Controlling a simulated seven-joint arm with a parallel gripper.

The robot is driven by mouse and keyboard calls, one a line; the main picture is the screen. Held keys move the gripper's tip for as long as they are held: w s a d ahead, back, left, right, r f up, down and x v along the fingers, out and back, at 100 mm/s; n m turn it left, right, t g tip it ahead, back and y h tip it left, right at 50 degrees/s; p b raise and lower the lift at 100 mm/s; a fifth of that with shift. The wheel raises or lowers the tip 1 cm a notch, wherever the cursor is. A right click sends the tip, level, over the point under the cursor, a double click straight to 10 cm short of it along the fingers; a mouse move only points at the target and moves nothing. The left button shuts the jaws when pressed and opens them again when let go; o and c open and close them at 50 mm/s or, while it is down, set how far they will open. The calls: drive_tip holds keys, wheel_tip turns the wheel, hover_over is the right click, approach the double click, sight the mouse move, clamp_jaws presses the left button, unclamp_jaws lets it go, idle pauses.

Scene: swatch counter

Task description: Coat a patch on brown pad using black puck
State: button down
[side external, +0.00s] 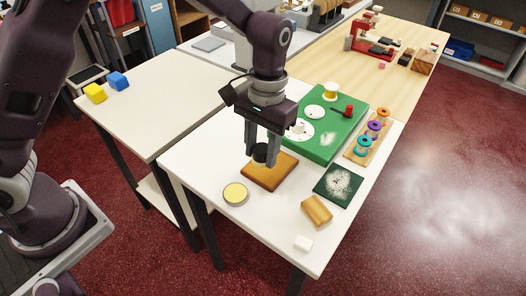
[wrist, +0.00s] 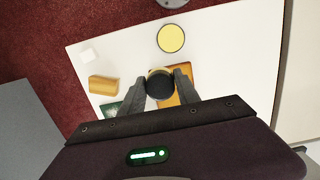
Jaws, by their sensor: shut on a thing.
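The brown pad (side external: 270,175) lies flat on the white table, and part of it shows in the wrist view (wrist: 187,78). My gripper (side external: 262,158) is directly above the pad, pointing down, with its fingers closed on the black puck (side external: 260,152). The puck also shows between the fingertips in the wrist view (wrist: 159,86). The puck is at or just above the pad's left part; I cannot tell whether it touches. A pale yellow patch shows at the puck's edge in the wrist view.
A round yellow-topped tin (side external: 235,193) stands left of the pad. A dark green square with white specks (side external: 338,185), a wooden block (side external: 316,210) and a white cube (side external: 303,243) lie to the right. A green board (side external: 345,130) with several items lies behind.

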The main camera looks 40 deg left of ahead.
idle(0.3)
drive_tip(key=w+a, duration=0.5)
drive_tip(key=w, duration=0.6)
drive_tip(key=shift+w+f, duration=0.15)
drive_tip(key=shift+f, duration=3.8)
drive_tip(key=shift+s+d+f, duration=0.1)
drive_tip(key=shift+s+f, duration=0.05)
drive_tip(key=shift+s, duration=1.75)
drive_tip(key=shift+w, duration=2)
wheel_tip(320, 180, up, 8)
drive_tip(key=shift+s, duration=0.15)
